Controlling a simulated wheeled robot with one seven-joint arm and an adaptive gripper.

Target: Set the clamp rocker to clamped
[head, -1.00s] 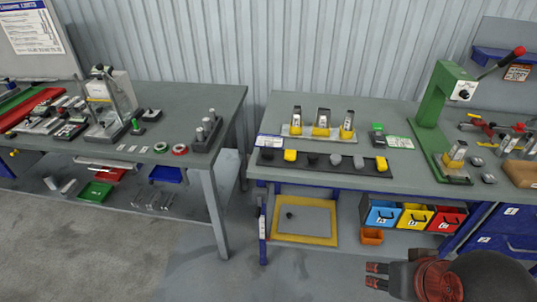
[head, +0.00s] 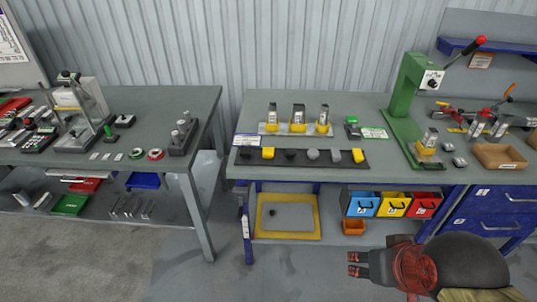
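I cannot pick out the clamp rocker for certain at this size. On the left bench stands a measuring stand (head: 76,112) with a pale block and upright posts. On the right bench, a small dark box with a green top (head: 352,126) sits beside a green-edged card. My gripper (head: 356,264) is at the lower right, in front of the right bench and well away from these things. Its two dark fingers are apart with nothing between them.
A gap of open floor (head: 221,250) separates the benches.

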